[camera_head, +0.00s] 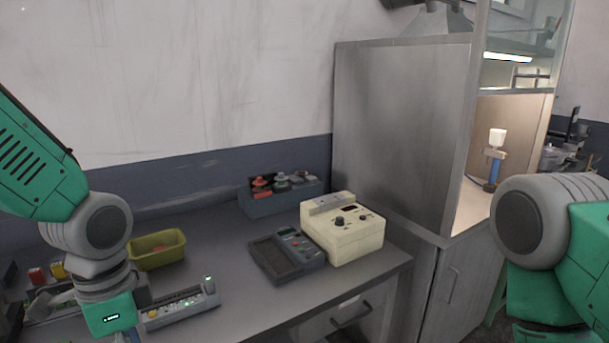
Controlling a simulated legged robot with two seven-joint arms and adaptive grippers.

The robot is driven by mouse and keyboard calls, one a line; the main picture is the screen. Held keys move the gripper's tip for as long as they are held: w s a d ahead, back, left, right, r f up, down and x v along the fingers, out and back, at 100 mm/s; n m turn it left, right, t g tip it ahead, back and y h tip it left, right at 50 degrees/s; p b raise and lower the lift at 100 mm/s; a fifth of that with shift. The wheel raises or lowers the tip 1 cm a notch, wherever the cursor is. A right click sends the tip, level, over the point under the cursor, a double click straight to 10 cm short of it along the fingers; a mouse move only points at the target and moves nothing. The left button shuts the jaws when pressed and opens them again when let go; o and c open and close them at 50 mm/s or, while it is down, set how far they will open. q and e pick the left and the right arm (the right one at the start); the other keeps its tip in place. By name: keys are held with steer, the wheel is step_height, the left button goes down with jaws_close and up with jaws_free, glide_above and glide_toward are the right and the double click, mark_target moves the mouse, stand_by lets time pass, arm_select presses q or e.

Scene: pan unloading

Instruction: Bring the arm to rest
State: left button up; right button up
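My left arm (100,225) comes in from the left and bends down over the left part of the grey table (225,225). Its green wrist part (112,315) runs toward the bottom edge. No fingers of my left gripper show. My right arm (540,220) shows at the right edge as a grey joint and green links, in front of the cabinet side. My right gripper is outside the picture. I see nothing held by either arm.
On the table stand a yellow-green bin (157,250) with something red inside, a dark keypad device (287,256), a cream instrument (345,230), a grey block with knobs (282,191) and a panel with green lights (184,307). A tall grey cabinet (395,130) stands at the right.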

arm_select(q)
steer(key=s+f+n+b, duration=0.3)
steer(key=s+f, duration=0.1)
steer(key=f, duration=0.9)
steer(key=s+f+n+b, duration=0.3)
steer(key=s+f, duration=0.1)
steer(key=f, duration=0.8)
steer(key=s+a+f+n+t+b, duration=0.1)
steer(key=s+a+f+n+b, duration=0.2)
steer(key=s+f, duration=0.6)
step_height(320, 180, down, 3)
steer(key=shift+s+a+r+n+b, duration=0.1)
steer(key=shift+s+a+n+b, duration=0.25)
steer(key=shift+a+n, duration=0.45)
steer(key=shift+w+d, duration=0.15)
steer(key=shift+d, duration=0.05)
